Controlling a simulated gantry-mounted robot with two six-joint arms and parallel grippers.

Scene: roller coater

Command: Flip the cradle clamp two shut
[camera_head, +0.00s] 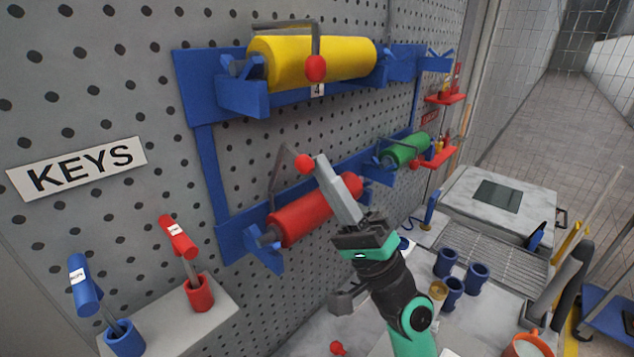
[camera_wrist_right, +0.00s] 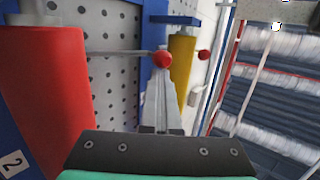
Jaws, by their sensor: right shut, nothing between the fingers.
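Cradle clamp two is a thin grey wire bail with a red ball knob (camera_head: 304,163) on the blue cradle of the red roller (camera_head: 303,217). The bail stands raised above the roller, near the pegboard. My right gripper (camera_head: 321,163) is shut and empty, with its fingertips beside the knob. In the right wrist view the knob (camera_wrist_right: 162,58) shows at the fingertips (camera_wrist_right: 162,75); I cannot tell whether they touch. The red roller (camera_wrist_right: 45,95) is at the left there, above a label "2" (camera_wrist_right: 11,162). My left gripper is not in view.
A yellow roller (camera_head: 340,62) sits above, with a red knob (camera_head: 315,68) across its front. A green roller (camera_head: 405,150) is to the right. Red and blue key handles (camera_head: 178,237) stand in holders at lower left. Blue cups (camera_head: 446,262) stand on the bench at right.

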